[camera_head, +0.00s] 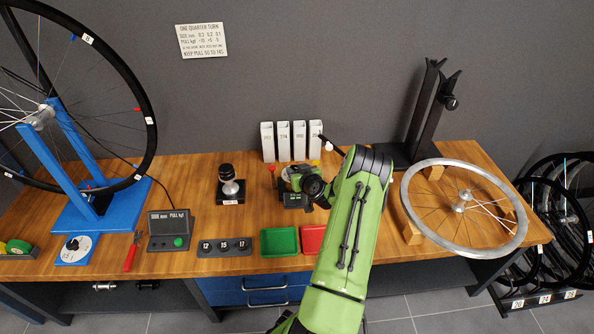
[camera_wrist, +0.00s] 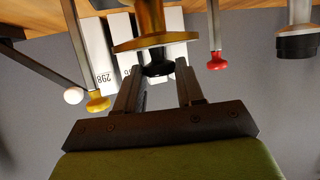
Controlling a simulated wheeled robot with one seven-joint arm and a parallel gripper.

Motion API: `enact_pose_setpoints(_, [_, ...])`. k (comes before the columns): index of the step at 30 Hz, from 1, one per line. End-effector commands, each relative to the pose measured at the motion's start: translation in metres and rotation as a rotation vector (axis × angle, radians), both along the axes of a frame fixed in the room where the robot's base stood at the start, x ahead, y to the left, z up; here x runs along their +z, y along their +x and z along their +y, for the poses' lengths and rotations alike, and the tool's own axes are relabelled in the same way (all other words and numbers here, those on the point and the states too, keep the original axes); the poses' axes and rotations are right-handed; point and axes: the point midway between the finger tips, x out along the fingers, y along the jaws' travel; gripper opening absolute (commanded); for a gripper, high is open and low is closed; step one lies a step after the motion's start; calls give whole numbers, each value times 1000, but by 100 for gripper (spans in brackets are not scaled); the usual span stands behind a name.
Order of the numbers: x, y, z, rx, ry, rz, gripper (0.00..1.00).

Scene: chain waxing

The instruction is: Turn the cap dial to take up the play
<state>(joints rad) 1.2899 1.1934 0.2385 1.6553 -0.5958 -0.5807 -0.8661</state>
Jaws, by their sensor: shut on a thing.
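In the wrist view a black knob (camera_wrist: 158,69) sits on a brass flanged piece (camera_wrist: 150,42); I take it for the cap dial. My gripper (camera_wrist: 159,66) has its two fingertips on either side of the knob and is shut on it. In the head view my gripper (camera_head: 303,184) is at the small fixture (camera_head: 297,201) in the middle of the bench, and my gripper and arm hide the knob there. Any turn mark on the knob cannot be seen.
A red knob (camera_wrist: 217,61) and a yellow knob (camera_wrist: 97,102) stand close on either side. A white-tipped black lever (camera_head: 329,145) and upright white boxes (camera_head: 284,141) are behind. A chrome post (camera_head: 229,187) stands left; a wheel rim (camera_head: 409,205) lies right.

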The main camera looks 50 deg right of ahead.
Motion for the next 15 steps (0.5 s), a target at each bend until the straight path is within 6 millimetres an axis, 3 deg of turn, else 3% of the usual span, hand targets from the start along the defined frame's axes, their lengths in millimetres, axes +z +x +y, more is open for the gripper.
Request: enact_pose_setpoints(15, [7,8,9,-346,2,0,7])
